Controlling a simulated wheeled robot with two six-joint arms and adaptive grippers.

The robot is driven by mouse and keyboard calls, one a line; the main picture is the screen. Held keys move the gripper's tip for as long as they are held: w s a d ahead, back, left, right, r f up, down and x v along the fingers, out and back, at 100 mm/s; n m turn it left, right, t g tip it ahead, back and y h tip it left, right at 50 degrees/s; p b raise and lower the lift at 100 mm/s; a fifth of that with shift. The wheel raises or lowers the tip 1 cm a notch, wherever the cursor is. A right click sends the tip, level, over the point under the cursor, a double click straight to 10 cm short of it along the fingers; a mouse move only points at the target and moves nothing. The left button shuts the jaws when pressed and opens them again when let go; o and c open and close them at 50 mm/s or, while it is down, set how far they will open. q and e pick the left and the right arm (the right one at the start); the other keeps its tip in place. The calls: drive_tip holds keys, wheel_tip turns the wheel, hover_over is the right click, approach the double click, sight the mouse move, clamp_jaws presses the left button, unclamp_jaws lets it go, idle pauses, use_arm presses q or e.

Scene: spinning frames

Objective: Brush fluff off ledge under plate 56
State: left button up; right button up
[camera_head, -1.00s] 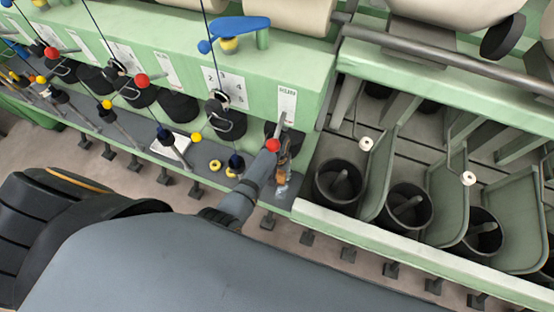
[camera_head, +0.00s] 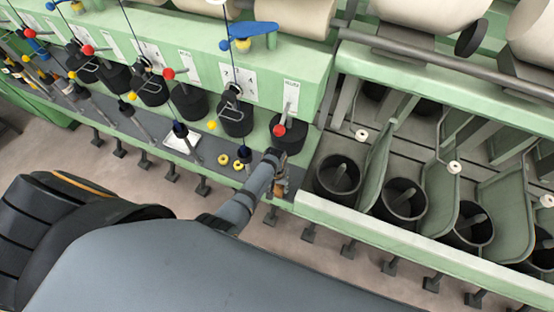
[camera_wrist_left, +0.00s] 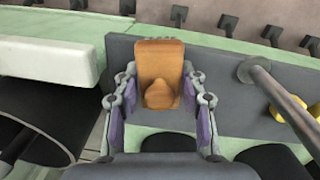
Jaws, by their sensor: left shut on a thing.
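My left gripper (camera_head: 277,168) is shut on a brown wooden brush (camera_head: 281,187) at the right end of the grey ledge (camera_head: 205,148). In the left wrist view the brush's orange-brown block (camera_wrist_left: 160,62) stands between the two fingers of the gripper (camera_wrist_left: 160,98), above the grey ledge (camera_wrist_left: 215,62). Its bristles are hidden, so I cannot tell whether they touch the ledge. A white plate (camera_head: 291,92) is on the green panel above this end; its print is too small to read. I cannot make out fluff now. My right gripper is out of view.
Two yellow rings (camera_head: 231,162) lie on the ledge left of my gripper. A black cylinder (camera_head: 287,140) and a red ball (camera_head: 279,130) are just behind it. Black cans (camera_head: 338,174) stand in green bays to the right. A white card (camera_head: 182,143) lies further left.

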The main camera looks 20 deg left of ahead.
use_arm(q)
wheel_tip(320, 180, up, 2)
drive_tip(key=shift+r+p, duration=0.2)
drive_tip(key=shift+p, duration=0.2)
drive_tip(key=r+p, duration=0.1)
drive_tip(key=p, duration=0.1)
drive_tip(key=r+p, duration=0.1)
drive_tip(key=shift+w+r, duration=0.25)
drive_tip(key=shift+r, duration=0.1)
wheel_tip(320, 180, up, 3)
drive_tip(key=p, duration=0.3)
drive_tip(key=shift+s, duration=0.1)
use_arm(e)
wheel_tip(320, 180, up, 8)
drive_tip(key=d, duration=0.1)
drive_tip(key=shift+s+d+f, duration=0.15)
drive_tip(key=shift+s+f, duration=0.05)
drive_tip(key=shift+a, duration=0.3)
